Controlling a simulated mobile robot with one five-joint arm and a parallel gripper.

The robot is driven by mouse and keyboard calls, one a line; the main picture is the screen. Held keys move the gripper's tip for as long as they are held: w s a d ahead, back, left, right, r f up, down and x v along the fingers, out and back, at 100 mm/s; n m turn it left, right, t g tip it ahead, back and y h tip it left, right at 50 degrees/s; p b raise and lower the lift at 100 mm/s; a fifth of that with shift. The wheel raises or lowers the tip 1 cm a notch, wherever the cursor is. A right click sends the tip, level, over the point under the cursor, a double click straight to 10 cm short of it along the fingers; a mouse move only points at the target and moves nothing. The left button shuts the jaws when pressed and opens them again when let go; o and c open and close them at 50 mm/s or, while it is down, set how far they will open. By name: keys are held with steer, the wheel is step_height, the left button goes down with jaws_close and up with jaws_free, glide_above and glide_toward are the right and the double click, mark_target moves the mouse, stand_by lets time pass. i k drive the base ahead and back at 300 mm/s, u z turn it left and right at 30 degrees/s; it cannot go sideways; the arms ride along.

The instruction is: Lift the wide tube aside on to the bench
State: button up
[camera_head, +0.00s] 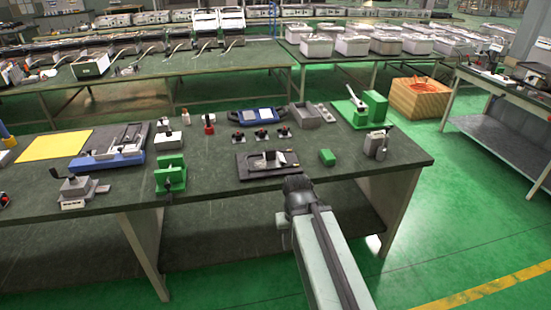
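My arm reaches in from the bottom right to the front edge of the bench (215,199). Its dark end, with my gripper (298,183), is beside the lower right of a dark flat fixture (251,174). The fingers cannot be made out, so whether they are open or shut does not show. A small grey and light part (268,160) sits on the fixture. I cannot make out for certain which thing is the wide tube; it may be this part or may be hidden by my arm.
A green block (327,157) lies right of the fixture and a green clamp (170,174) left. A blue-based fixture (108,158) and yellow sheet (54,146) are further left. Bare bench lies between green clamp and fixture.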

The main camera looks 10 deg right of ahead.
mark_target(273, 158)
steer(key=z, duration=1.9)
steer(key=k, duration=1.7)
steer(key=u, duration=2.1)
steer(key=i, duration=2.05)
